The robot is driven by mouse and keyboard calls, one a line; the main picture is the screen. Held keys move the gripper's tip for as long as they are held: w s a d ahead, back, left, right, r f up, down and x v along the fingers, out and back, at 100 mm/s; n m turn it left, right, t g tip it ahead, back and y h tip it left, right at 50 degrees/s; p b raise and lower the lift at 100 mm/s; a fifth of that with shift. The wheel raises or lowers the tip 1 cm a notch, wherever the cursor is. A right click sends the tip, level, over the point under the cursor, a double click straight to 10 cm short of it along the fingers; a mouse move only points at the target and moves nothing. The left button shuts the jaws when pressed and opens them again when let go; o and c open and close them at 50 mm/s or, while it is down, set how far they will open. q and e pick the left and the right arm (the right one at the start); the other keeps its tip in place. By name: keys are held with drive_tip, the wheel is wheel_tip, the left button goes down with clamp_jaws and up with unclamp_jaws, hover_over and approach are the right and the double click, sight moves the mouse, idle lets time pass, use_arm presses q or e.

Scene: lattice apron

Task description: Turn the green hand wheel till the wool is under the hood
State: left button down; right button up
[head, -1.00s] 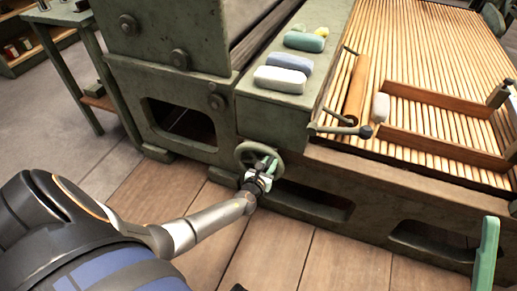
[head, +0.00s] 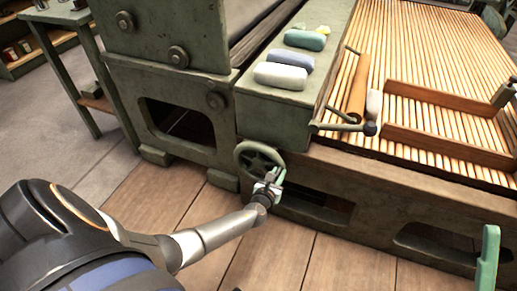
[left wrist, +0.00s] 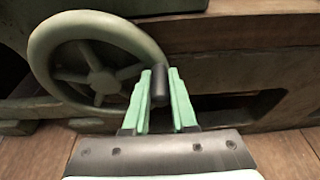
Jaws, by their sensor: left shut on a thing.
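The green hand wheel (head: 240,158) is on the side of the green machine; it also shows in the left wrist view (left wrist: 42,52). My left gripper (head: 270,182) is shut on the wheel's dark handle (left wrist: 160,84), at the lower right of the rim. The handle sits between the pale green fingers. A whitish piece of wool (head: 373,104) lies on the wooden lattice (head: 430,60), right beside a brown roller (head: 357,85). Left of the roller is the flat-topped green cover (head: 285,98), apparently the hood. One pale green finger, apparently of my right gripper (head: 487,260), shows at the lower right.
Several white, blue, green and yellow rolls (head: 280,76) lie on the cover. A crank with a dark knob (head: 370,128) sticks out above the machine's side. Wooden boards (head: 440,146) stand on the lattice. A green side table (head: 62,19) stands at left; the plank floor (head: 275,255) is clear.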

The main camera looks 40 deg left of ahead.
use_arm(q)
drive_tip(key=shift+d, duration=0.1)
drive_tip(key=f+b, duration=0.3)
drive_tip(key=shift+d+f+b, duration=0.2)
drive_tip(key=shift+f+b, duration=0.15)
drive_tip(key=shift+b, duration=0.05)
drive_tip(key=shift+f, duration=0.1)
drive_tip(key=f+b, duration=0.1)
drive_tip(key=a+f+b, duration=0.1)
drive_tip(key=f+b, duration=0.1)
drive_tip(key=shift+s+a+f+b, duration=0.15)
drive_tip(key=shift+a+f+b, duration=0.05)
drive_tip(key=shift+b, duration=0.1)
drive_tip(key=shift+a, duration=0.1)
